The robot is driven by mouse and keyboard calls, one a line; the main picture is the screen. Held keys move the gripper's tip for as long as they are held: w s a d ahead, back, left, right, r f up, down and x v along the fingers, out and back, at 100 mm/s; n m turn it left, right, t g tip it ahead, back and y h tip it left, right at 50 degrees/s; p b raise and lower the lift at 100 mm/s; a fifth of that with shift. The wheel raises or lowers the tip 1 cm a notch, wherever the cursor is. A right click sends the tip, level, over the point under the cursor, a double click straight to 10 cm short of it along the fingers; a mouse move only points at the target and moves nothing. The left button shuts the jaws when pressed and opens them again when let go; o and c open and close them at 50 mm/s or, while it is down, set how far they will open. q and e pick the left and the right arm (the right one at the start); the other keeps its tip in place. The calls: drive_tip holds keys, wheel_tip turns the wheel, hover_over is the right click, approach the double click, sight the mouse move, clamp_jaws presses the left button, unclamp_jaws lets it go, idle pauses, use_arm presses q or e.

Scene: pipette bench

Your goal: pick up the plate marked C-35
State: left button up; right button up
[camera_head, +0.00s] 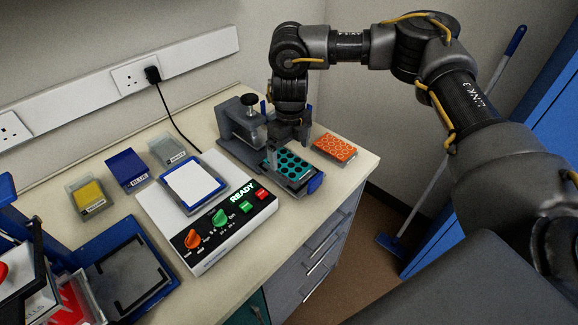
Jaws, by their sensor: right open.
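Three labelled items stand at the back left: a yellow-filled one (89,194), a blue one (126,167) and a grey one (166,150). A teal plate with dark round wells (288,167) sits at the grey clamp-like device (238,125). An orange plate with round wells (335,148) lies to its right. My right gripper (288,138) points down above the teal plate's back edge, open; its fingertips are partly hidden. My left gripper is out of view.
A white instrument (190,255) with a READY display, knobs and buttons stands mid-bench, a white-topped blue-framed plate (193,184) on it. A blue tray-like station (126,268) is at front left. The bench's right edge (372,165) lies just beyond the orange plate.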

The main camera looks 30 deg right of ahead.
sight(289, 163)
wheel_tip(289, 163, down, 4)
drive_tip(key=shift+a+f+p, duration=0.1)
drive_tip(key=shift+f+p, duration=0.05)
drive_tip(key=shift+p, duration=0.5)
drive_tip(key=shift+c, duration=0.3)
drive_tip(key=c, duration=1)
drive_tip(key=shift+r+b, duration=0.55)
drive_tip(key=shift+r, duration=0.15)
drive_tip(key=s+r, duration=0.1)
drive_tip(key=r, duration=0.1)
drive_tip(key=s+r+b, duration=0.1)
drive_tip(key=s+r, duration=0.1)
drive_tip(key=r, duration=0.1)
drive_tip(key=s+a+r+b, duration=0.1)
drive_tip(key=r, duration=0.1)
drive_tip(key=shift+s+r, duration=0.35)
drive_tip(key=shift+s, duration=0.05)
drive_tip(key=s+r, duration=0.1)
drive_tip(key=s, duration=0.2)
drive_tip(key=s+a+r+b, duration=0.1)
drive_tip(key=s, duration=0.2)
drive_tip(key=s+r+b, duration=0.1)
drive_tip(key=s+r, duration=0.1)
drive_tip(key=s, duration=0.1)
drive_tip(key=shift+a, duration=0.35)
